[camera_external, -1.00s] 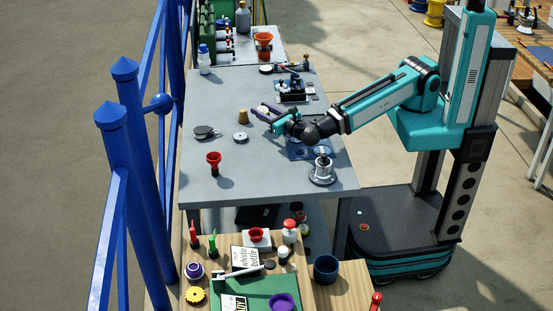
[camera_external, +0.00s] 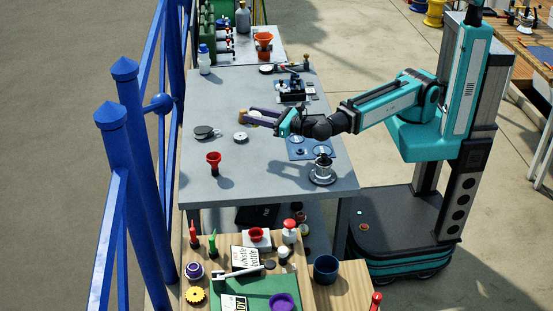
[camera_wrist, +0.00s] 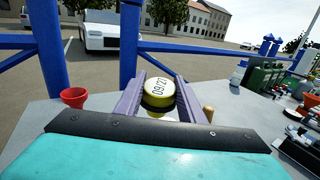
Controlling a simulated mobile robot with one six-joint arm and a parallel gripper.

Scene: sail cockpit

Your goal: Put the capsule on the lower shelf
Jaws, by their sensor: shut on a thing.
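My gripper (camera_wrist: 158,96) has its two purple fingers shut on a short round capsule with a yellow rim, a dark band and a pale top marked 09/27 (camera_wrist: 158,90). The capsule stands upright between the fingers in the wrist view. My gripper also shows in the external view (camera_external: 264,118), low over the left middle of the grey table (camera_external: 250,180). Whether the capsule touches the table cannot be told. The space under the table is mostly hidden; a dark object (camera_external: 258,216) shows there, but no clear shelf surface.
A red funnel-like cup (camera_external: 214,163), a grey disc (camera_external: 240,136) and a dark round tin (camera_external: 205,132) stand near the gripper. A metal piece on a round base (camera_external: 322,172) is at the right edge. A brown cork-like piece (camera_wrist: 208,113) is beside the right finger. Blue railings (camera_external: 125,150) run along the left.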

